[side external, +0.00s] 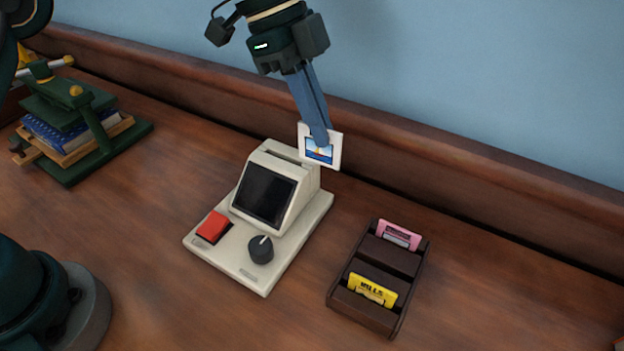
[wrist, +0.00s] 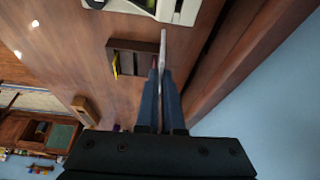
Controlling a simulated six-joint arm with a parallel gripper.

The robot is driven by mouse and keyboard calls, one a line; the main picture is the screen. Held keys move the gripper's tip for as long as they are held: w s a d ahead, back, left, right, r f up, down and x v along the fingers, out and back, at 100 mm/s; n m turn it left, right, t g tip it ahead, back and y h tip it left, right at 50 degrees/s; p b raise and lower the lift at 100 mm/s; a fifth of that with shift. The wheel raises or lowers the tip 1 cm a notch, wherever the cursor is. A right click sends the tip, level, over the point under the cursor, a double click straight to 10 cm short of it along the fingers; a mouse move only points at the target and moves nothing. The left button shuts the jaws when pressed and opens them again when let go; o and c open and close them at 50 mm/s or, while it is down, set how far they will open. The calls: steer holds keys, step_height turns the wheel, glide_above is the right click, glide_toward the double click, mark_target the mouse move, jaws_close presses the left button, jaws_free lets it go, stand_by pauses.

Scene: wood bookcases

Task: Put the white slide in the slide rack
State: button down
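My gripper (side external: 318,138) is shut on the white slide (side external: 334,150), a white square frame with a small blue picture. It holds the slide upright in the air by the upper right of the slide viewer. In the wrist view the slide (wrist: 163,50) shows edge-on between the two blue fingers (wrist: 161,82). The slide rack (side external: 350,298) is a dark wooden box to the right of the viewer. A pink card (side external: 398,235) stands in its back part and a yellow card (side external: 372,291) in its front part. The rack also shows in the wrist view (wrist: 145,46), partly hidden by the slide.
The cream slide viewer (side external: 262,275) has a dark screen, a red button (side external: 213,227) and a black knob (side external: 261,249). A green book press (side external: 70,165) holding books stands at the far left. A wooden ledge (side external: 450,193) runs along the wall behind. Table around the rack is clear.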

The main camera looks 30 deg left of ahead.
glide_above(388, 250)
steer(key=s, duration=0.3)
step_height(388, 250, down, 7)
steer(key=shift+m, duration=0.3)
steer(key=shift+w+d+f, duration=0.1)
steer(key=shift+w+f, duration=0.05)
steer(key=shift+f, duration=2)
steer(key=shift+f, duration=0.1)
steer(key=c, duration=1.1)
jaws_free()
steer(key=shift+o, duration=0.2)
